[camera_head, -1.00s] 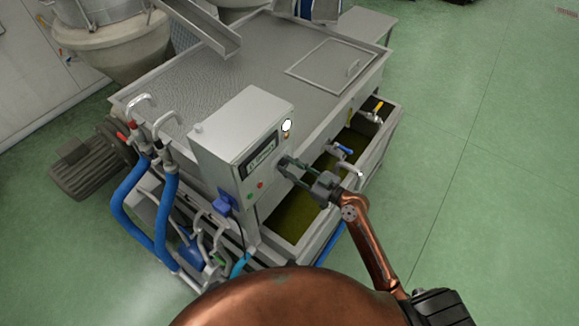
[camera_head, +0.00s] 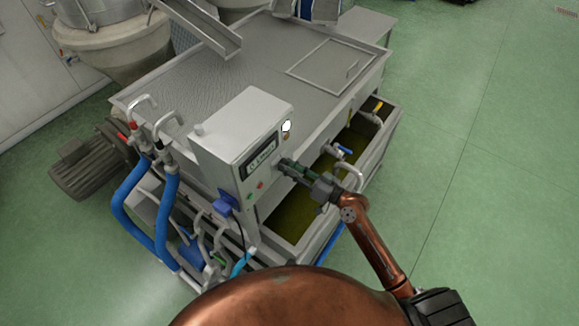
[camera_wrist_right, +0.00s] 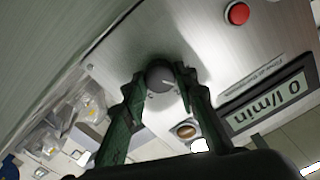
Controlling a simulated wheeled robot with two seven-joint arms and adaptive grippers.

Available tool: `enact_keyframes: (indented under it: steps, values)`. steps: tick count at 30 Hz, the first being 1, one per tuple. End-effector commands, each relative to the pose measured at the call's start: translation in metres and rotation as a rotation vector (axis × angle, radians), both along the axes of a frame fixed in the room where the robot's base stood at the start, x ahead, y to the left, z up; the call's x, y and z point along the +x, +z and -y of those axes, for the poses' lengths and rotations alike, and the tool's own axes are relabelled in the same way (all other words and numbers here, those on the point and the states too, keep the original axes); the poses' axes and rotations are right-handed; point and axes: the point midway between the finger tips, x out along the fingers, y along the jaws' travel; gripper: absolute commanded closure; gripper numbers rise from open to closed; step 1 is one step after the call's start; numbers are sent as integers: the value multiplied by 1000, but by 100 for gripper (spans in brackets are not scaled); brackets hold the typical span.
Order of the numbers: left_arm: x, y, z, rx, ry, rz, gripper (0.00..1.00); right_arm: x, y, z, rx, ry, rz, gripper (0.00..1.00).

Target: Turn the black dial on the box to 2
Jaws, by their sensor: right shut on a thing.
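The grey control box (camera_head: 228,130) stands at the front of the steel machine, with a display and small buttons on its face. The dark round dial (camera_wrist_right: 161,79) on the box face shows in the right wrist view, with a pale pointer line on it. My right gripper (camera_wrist_right: 161,84) is shut on the dial, one finger on each side. In the head view my right gripper (camera_head: 284,166) reaches the lower right edge of the box face, and the fingers hide the dial there. Dial numbers cannot be read. My left gripper is not in view.
A red button (camera_wrist_right: 237,13) and a display reading 0 l/min (camera_wrist_right: 272,106) are near the dial. Blue hoses (camera_head: 139,200) hang left of the box. An open trough (camera_head: 291,212) with valves lies below my right arm. Green floor is free at the right.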

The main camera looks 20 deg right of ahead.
Motion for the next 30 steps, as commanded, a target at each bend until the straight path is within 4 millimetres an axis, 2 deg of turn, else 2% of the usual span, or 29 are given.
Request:
enact_keyframes:
  steps: [15,30]
  values:
    - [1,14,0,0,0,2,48,0,0,1,331,-1,-260,98]
    - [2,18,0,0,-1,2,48,0,0,1,442,-1,-346,98]
